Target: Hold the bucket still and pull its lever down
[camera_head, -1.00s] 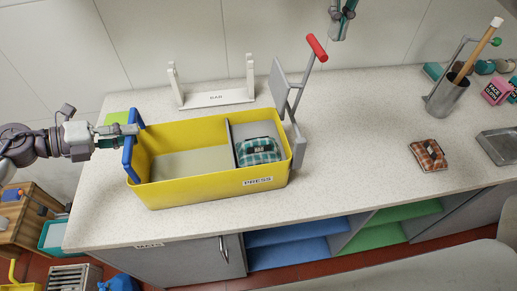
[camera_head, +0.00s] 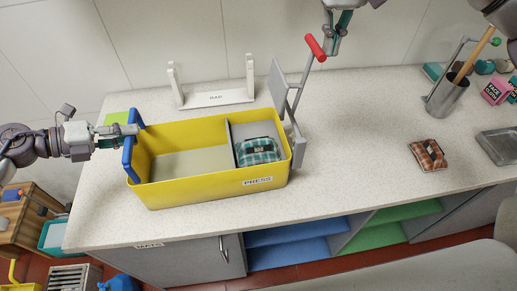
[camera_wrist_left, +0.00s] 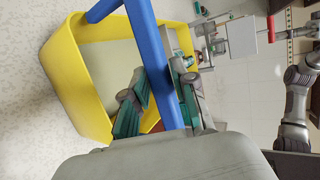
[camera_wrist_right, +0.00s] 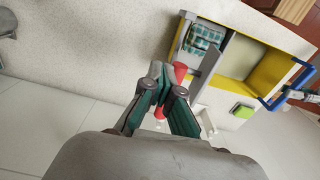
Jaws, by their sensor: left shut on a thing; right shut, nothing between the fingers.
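The yellow bucket (camera_head: 190,188), marked PRESS, stands on the counter with a green checked cloth (camera_head: 257,151) in its right compartment. My left gripper (camera_head: 134,129) is shut on the bucket's blue handle (camera_head: 129,158) at the left end; the handle (camera_wrist_left: 150,55) passes between its fingers in the left wrist view. The grey lever (camera_head: 303,82) rises at the bucket's right end and has a red grip (camera_head: 316,47). My right gripper (camera_head: 331,52) is shut and empty, close beside the red grip. In the right wrist view its fingertips (camera_wrist_right: 160,75) partly cover the grip (camera_wrist_right: 180,72); contact is unclear.
A white rack (camera_head: 216,98) stands behind the bucket. To the right are a brown checked cloth (camera_head: 428,155), a metal tray (camera_head: 497,146) and a grey holder (camera_head: 446,98) with a wooden stick. The counter in front of the bucket is clear.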

